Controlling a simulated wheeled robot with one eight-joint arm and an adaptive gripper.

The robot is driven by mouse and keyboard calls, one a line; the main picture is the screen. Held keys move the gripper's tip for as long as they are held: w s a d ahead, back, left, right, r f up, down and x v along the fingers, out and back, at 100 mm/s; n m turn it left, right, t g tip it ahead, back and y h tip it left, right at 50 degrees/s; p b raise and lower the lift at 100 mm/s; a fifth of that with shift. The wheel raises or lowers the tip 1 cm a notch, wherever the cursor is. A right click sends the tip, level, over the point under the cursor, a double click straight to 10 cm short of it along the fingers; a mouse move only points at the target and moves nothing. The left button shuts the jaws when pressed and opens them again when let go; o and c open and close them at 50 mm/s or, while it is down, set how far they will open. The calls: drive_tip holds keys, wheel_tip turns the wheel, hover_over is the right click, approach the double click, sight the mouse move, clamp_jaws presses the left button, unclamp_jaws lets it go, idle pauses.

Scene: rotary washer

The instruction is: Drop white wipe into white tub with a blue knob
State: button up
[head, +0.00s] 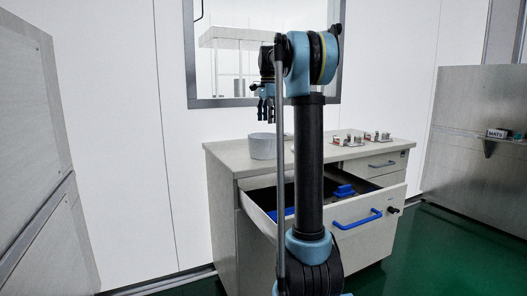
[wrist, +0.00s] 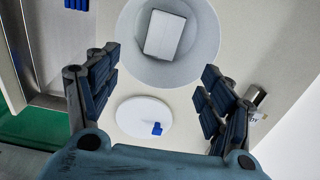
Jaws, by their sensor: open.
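The white tub (wrist: 207,50) is a round, open container on the counter, seen from above in the wrist view. It also shows in the head view (head: 262,147). A pale rectangular piece, the white wipe (wrist: 165,35), appears within the tub's round opening; whether it rests on the bottom is hard to tell. A round white lid (wrist: 135,108) with a blue knob (wrist: 157,129) lies on the counter beside the tub. My gripper (wrist: 160,84) is open and empty, fingers spread wide. In the head view my gripper (head: 266,117) hangs above the tub.
The cabinet's drawer (head: 265,217) is pulled out, with blue items (head: 344,190) inside and a blue handle (head: 357,219). Several small metal-and-red items (head: 376,137) stand on the counter's right. A window is behind. My arm hides part of the counter and drawer.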

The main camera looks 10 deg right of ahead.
wheel_tip(320, 180, up, 12)
drive_tip(key=shift+f, duration=0.15)
idle(0.4)
